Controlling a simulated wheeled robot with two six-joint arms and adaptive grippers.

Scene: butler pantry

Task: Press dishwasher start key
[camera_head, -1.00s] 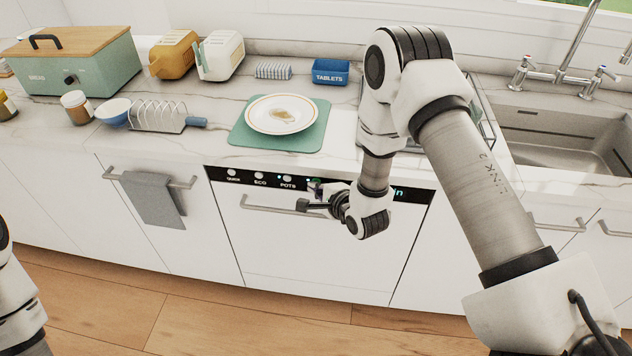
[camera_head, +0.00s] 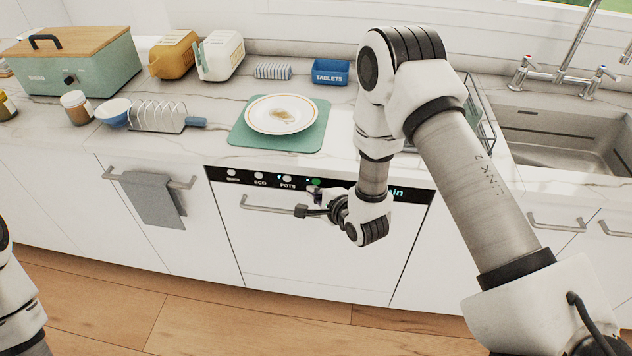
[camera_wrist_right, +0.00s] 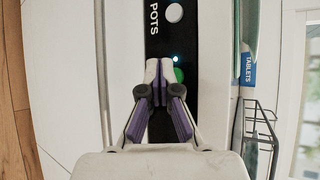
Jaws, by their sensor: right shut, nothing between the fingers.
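The dishwasher (camera_head: 320,250) has a white front and a black control strip (camera_head: 245,176) along its top. The round green key (camera_head: 316,183) sits on this strip to the right of the POTS button (camera_head: 287,179). My right gripper (camera_head: 317,193) is at the strip, close to the green key. In the right wrist view, its closed fingertips (camera_wrist_right: 159,70) with purple pads lie just left of the green key (camera_wrist_right: 179,75), which is partly hidden by a finger. I cannot tell if they touch. My left gripper is out of view.
The dishwasher handle (camera_head: 265,206) sticks out below the strip. A grey towel (camera_head: 152,200) hangs on a rail to the left. On the counter above are a plate (camera_head: 262,115) on a green mat and a blue tablets box (camera_head: 331,72). A sink (camera_head: 570,135) is at right.

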